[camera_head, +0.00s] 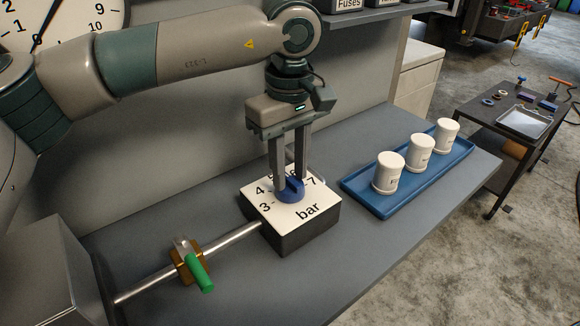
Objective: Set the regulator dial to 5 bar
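The regulator is a dark box with a white top face (312,203) marked "bar" and with numbers; 3, 4 and 7 are clear, and the ones at the back are partly hidden by my gripper. Its blue dial (291,194) sits in the middle of the face. My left gripper (290,182) points straight down over the dial, with one finger at each side of it. I cannot tell whether the fingers press on the dial. The dial's exact setting is hard to read behind the fingers. My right gripper is out of view.
A metal pipe (231,236) runs from the regulator's left to a valve with a green handle (199,273). A blue tray (382,208) with three white canisters (420,153) stands to the right. The bench (372,258) is clear in front. A dark side table (487,112) stands beyond.

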